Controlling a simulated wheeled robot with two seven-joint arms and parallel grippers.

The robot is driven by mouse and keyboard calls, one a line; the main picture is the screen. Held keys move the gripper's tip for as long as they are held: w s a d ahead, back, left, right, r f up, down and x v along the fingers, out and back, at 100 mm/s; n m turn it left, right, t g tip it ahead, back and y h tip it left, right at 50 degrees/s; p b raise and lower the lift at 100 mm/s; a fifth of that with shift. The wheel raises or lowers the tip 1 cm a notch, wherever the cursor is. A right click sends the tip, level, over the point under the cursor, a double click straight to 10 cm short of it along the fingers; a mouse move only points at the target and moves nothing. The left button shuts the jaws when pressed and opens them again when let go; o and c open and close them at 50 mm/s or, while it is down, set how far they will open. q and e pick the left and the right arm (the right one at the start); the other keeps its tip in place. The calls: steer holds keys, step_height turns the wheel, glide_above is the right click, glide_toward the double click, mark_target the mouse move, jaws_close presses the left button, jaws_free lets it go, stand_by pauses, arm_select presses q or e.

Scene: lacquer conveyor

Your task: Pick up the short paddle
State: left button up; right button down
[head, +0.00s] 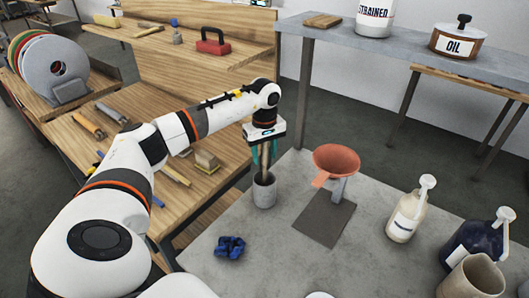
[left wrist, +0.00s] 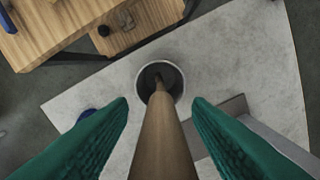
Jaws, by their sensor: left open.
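A wooden paddle (head: 265,160) stands in a grey cup (head: 264,195) on the grey table. In the left wrist view the paddle (left wrist: 163,145) runs from close to the camera down into the round cup (left wrist: 181,78). My left gripper (head: 263,166) points down above the cup. Its teal fingers are open, one on each side of the paddle, with a gap to it on both sides in the left wrist view (left wrist: 160,104). My right gripper does not show.
An orange funnel (head: 337,160) on a stand with a dark plate (head: 323,218) is right of the cup. A blue crumpled cloth (head: 230,247) lies in front. Pump bottles (head: 407,215) stand further right. A wooden workbench (head: 137,120) with tools is at the left.

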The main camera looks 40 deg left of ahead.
arm_select(q)
jaws_close()
